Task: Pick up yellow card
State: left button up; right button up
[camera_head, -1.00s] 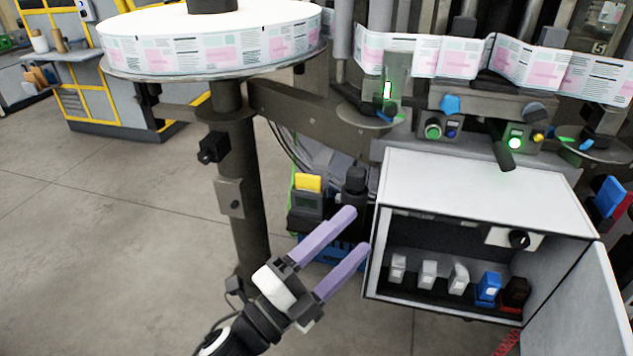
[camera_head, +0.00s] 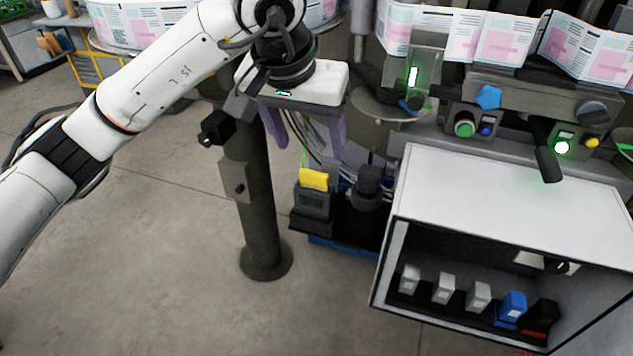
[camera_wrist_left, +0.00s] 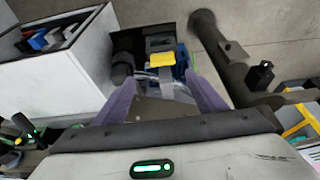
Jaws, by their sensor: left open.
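The yellow card (camera_head: 314,179) stands in the top of a dark box-like device (camera_head: 312,203) low beside the machine's post. It also shows in the left wrist view (camera_wrist_left: 161,60), ahead of the fingers and roughly between them. My left gripper (camera_head: 305,140) points down above the card, its purple fingers spread and empty. In the left wrist view my left gripper (camera_wrist_left: 163,88) has a finger on each side, with the card apart from both. My right gripper is in neither view.
An open white cabinet (camera_head: 505,195) stands right of the card, with grey and blue blocks inside. A dark post (camera_head: 250,190) stands to the left. A dark knobbed object (camera_head: 367,185) is close beside the card's device. Machine controls are above the cabinet.

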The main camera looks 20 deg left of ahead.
pick_arm(q)
send_over(313, 174)
jog(key=s, duration=0.2)
notch_tip(313, 174, down, 4)
jog(key=shift+s+p+x, duration=0.2)
jog(key=shift+p+x, duration=0.2)
jog(key=shift+x, duration=2.4)
jog(key=shift+a+f, duration=0.1)
jog(key=shift+c, duration=0.5)
jog(key=c, duration=1.2)
